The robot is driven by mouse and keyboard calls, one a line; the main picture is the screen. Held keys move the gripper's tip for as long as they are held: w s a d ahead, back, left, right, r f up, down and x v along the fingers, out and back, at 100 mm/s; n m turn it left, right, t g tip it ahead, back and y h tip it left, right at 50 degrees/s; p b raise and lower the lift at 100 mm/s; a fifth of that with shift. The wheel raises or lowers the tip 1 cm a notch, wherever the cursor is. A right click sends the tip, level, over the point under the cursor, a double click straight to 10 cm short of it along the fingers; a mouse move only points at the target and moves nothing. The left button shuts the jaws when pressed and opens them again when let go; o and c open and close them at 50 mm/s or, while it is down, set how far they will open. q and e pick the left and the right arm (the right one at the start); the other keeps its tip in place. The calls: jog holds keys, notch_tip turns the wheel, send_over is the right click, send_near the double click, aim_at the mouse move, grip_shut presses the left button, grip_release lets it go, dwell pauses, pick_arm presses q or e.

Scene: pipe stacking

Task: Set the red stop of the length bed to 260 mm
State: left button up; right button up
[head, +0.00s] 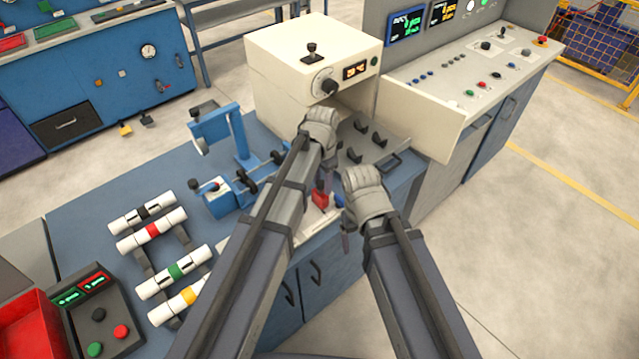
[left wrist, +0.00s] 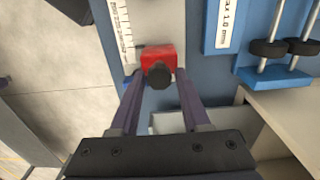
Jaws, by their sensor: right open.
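The red stop (head: 320,200) sits on the length bed at the front of the bench, partly hidden by my left arm. In the left wrist view the red stop (left wrist: 158,56) carries a black knob (left wrist: 160,77). My right gripper (head: 344,220) is open and empty, just right of the stop.
A cream machine (head: 312,60) with a dial and display stands behind the bed. A blue clamp stand (head: 225,140) is to the left. Several banded white pipes (head: 150,230) lie on a rack at front left. A button box (head: 97,315) is at the lower left.

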pick_arm(q)
jog(key=shift+o, duration=1)
jog(key=shift+s, duration=0.1)
notch_tip(320, 180, up, 8)
jog(key=p, duration=0.8)
jog(key=shift+f, duration=0.1)
pick_arm(e)
notch_tip(320, 180, up, 8)
jog(key=shift+f, duration=0.1)
